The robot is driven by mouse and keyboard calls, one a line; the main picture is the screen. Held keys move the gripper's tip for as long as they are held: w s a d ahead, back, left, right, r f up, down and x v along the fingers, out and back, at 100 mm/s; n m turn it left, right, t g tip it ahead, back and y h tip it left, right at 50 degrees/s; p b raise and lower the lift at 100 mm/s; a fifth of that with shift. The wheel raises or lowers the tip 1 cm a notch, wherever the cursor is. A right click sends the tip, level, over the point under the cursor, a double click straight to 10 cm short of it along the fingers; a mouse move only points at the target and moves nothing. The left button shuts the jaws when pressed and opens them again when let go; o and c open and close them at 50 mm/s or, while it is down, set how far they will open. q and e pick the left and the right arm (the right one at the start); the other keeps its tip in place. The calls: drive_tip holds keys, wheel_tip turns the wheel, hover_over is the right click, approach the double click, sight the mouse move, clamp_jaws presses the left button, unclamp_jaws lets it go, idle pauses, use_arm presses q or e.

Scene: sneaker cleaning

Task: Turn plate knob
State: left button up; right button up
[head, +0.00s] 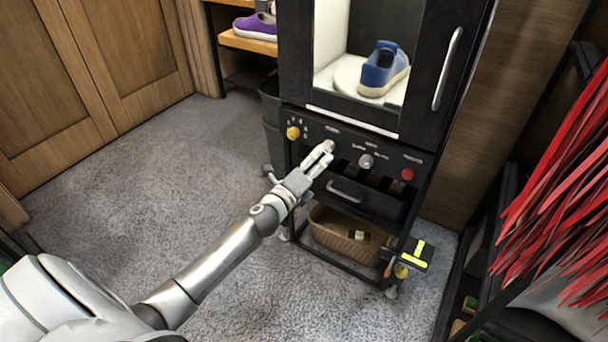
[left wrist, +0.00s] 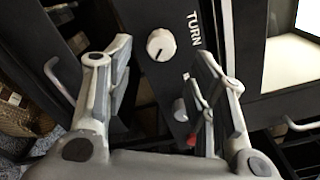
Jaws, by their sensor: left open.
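The plate knob (left wrist: 161,45) is a round white dial with a dark mark, beside the word "TURN" on the black panel in the left wrist view. My left gripper (left wrist: 158,62) is open, with its two fingers apart on either side of the knob in that picture. In the head view my left gripper (head: 322,160) reaches up to the panel and partly covers this knob. I cannot tell whether the fingers touch it. The white round plate (head: 350,76) is inside the cabinet, with a blue shoe (head: 383,69) on it. My right gripper is not in view.
The panel also has a yellow knob (head: 292,133), a silver knob (head: 366,161) and a red button (head: 407,174). A drawer handle (head: 346,190) sticks out below. A wicker basket (head: 340,240) stands low. Red strips (head: 565,175) hang at right. Carpet is clear at left.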

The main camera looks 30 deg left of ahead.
use_arm(q)
drive_tip(key=s, duration=0.6)
drive_tip(key=shift+s+a, duration=0.1)
drive_tip(key=shift+s, duration=0.05)
idle(0.3)
